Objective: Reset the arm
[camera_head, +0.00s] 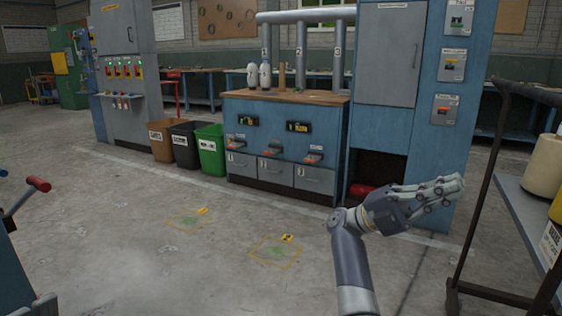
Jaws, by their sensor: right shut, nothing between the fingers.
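My right arm rises from the bottom of the view, right of the middle. Its gripper (448,190) is a grey hand with its fingers held together, pointing right. It is shut and empty, held in the air in front of the blue cabinet's lower part. My left gripper is out of view.
A blue workbench (268,158) with a wooden top, bottles and numbered drawers stands ahead. Brown, black and green bins (210,150) stand left of it. A dark-framed rack (520,215) is close on the right. A red-gripped lever (38,184) is at the left. Open floor lies between.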

